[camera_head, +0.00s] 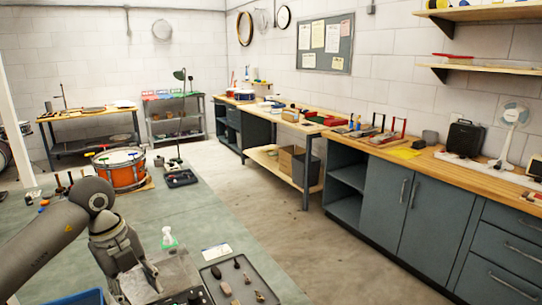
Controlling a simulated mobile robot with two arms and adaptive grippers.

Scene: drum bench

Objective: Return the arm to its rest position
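My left arm (55,235) reaches in from the left over the green-grey bench (210,213). Its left gripper (138,287) points down above the front of the bench, beside a grey metal block or plate. Its two fingers look spread apart, with nothing visible between them; the tips are near the bottom edge of the picture. My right gripper is not in view.
An orange drum (122,171) stands farther back on the bench. A dark tray (238,282) with several small parts lies right of the gripper, near a small white bottle (168,237). A blue bin (80,298) is at the lower left. Open floor (300,235) separates the bench from the cabinets.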

